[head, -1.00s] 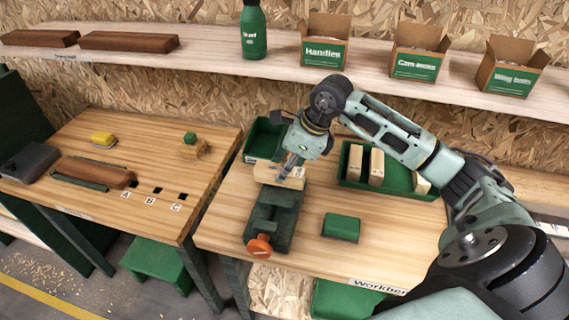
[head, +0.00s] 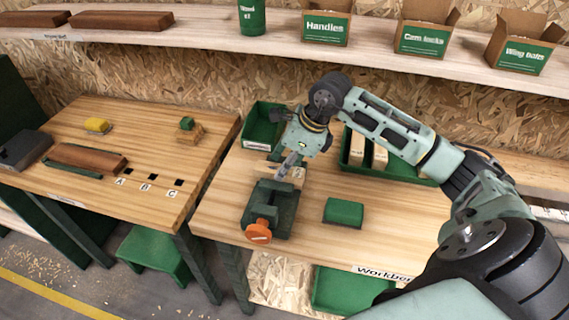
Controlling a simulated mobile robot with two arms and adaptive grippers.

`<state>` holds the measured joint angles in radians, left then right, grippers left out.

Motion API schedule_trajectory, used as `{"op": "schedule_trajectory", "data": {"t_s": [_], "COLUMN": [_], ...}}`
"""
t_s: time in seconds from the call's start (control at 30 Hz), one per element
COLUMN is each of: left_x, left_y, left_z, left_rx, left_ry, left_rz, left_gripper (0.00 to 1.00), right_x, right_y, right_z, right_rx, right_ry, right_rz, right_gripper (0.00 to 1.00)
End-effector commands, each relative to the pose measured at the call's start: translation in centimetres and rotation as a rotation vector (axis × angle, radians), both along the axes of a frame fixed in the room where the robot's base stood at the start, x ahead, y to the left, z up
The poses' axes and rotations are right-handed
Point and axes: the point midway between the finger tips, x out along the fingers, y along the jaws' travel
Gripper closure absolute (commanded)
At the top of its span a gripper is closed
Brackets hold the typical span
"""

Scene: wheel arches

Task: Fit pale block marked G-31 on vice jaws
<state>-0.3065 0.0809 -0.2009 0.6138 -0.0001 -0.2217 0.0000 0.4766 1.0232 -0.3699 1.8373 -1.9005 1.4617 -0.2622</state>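The green vice (head: 283,215), with an orange handle (head: 259,231), stands on the workbench. A pale block (head: 297,173) shows at the vice's far end, partly hidden by my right gripper. Its marking is not readable. I cannot tell whether it rests fully on the jaws. My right gripper (head: 287,166) points down at the block from above, its fingertips at or touching it. The fingers are too small and overlapped to tell whether they are closed on it. My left gripper is not in view.
A green tray (head: 411,174) with pale blocks stands behind right, partly behind my arm. A green bin (head: 262,128) stands behind the vice. A green box (head: 344,211) sits right of the vice. The left table (head: 150,205) holds brown, yellow and green pieces.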

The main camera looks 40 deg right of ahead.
Motion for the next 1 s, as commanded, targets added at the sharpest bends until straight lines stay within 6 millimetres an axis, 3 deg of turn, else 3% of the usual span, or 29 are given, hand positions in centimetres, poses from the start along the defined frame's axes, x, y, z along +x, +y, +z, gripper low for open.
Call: {"op": "schedule_trajectory", "data": {"t_s": [0.13, 0.5, 1.0], "left_x": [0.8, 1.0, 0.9], "left_y": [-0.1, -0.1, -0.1], "left_z": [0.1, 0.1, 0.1], "left_rx": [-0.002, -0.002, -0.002], "left_ry": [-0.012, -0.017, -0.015], "left_rz": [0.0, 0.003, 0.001], "left_gripper": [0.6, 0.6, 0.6], "right_x": [0.0, -0.1, -2.8], "right_y": [-0.1, -0.3, -2.7], "right_z": [0.0, 0.6, 9.3], "right_rx": [-0.001, -0.003, -0.003], "right_ry": [-0.001, -0.002, -0.004], "right_rz": [-0.001, -0.002, -0.003], "right_gripper": [0.47, 0.47, 0.47]}}
